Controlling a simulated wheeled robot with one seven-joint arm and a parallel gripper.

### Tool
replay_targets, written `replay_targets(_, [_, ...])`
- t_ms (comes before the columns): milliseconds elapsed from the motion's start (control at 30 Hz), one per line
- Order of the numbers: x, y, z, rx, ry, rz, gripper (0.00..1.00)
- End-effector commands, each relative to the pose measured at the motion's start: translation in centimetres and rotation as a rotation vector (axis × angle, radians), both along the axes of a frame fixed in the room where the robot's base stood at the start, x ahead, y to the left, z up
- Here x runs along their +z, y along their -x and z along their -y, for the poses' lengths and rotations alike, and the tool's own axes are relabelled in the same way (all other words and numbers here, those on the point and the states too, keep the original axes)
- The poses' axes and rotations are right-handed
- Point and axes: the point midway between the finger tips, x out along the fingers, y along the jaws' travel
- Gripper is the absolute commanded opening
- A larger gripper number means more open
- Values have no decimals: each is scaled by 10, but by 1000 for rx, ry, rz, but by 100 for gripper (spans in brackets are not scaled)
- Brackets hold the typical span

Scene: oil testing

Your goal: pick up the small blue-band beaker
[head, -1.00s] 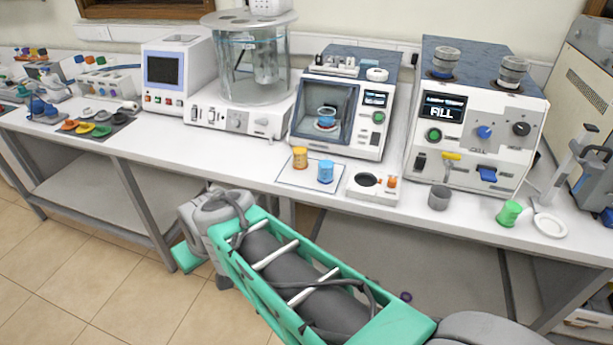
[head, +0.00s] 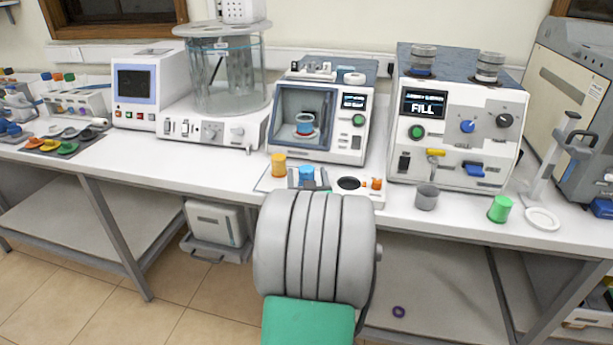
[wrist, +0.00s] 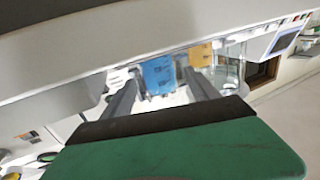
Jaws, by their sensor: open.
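A small blue-banded beaker (head: 306,173) stands on a thin mat at the front of the bench, partly hidden behind my arm in the head view. In the wrist view the blue beaker (wrist: 158,74) appears beyond and between my finger tips. My gripper (wrist: 160,82) is open and empty, one finger on each side of the beaker in the picture. I cannot tell how far the tips are from it. An orange-banded beaker (head: 278,165) stands left of the blue one in the head view and right of it in the wrist view (wrist: 200,55).
A white stand (head: 366,199) with a dark round hole is right of the mat. Behind is a chamber machine (head: 337,147) holding another vessel with a blue band (head: 304,124). A grey cup (head: 426,197) and green cup (head: 500,208) stand farther right. Bench left of the mat is clear.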

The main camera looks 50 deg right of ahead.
Motion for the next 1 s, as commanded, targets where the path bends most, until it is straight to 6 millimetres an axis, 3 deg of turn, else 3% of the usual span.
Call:
replay_targets(300, [0,-8,9,0,0,0,69])
replay_targets(1000, [0,-8,9,0,0,0,11])
